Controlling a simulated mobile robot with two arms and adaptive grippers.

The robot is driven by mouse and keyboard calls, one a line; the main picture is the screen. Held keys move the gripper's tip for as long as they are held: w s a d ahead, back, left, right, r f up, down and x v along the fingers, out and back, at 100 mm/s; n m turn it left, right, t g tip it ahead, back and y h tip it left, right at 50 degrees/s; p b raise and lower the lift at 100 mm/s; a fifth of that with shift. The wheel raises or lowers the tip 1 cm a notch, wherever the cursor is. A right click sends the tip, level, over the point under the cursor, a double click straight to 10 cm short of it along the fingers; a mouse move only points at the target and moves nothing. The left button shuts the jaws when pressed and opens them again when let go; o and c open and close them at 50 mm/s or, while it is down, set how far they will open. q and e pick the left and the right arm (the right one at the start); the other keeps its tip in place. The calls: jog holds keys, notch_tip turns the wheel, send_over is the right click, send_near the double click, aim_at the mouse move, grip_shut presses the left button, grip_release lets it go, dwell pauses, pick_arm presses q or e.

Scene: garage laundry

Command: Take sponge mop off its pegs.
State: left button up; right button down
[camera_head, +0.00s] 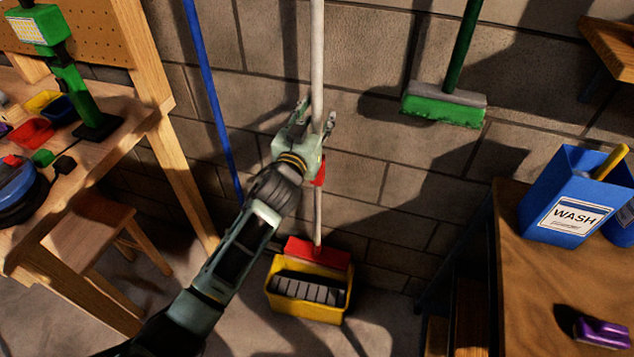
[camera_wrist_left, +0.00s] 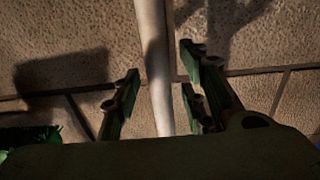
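The sponge mop has a long white pole (camera_head: 317,45), which stands close to the block wall. A red part sits partway down the pole, and its red head (camera_head: 318,252) is low down at a yellow bucket-like box (camera_head: 305,305). I cannot tell whether the head rests in the box. My left gripper (camera_head: 318,115) is at the pole just above the red part. In the left wrist view the pole (camera_wrist_left: 155,60) runs between the spread fingers (camera_wrist_left: 160,95), with gaps on both sides. The pegs are not visible. My right gripper is out of view.
A green brush (camera_head: 445,108) hangs on the wall to the right. A blue pole (camera_head: 210,90) leans at the left. A wooden workbench (camera_head: 120,125) and stool (camera_head: 90,235) stand left. A table (camera_head: 540,290) with a blue WASH bin (camera_head: 565,190) stands right.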

pick_arm(q)
jog(key=shift+c, duration=0.5)
grip_shut()
jog(key=shift+r, duration=0.15)
dwell(0.4)
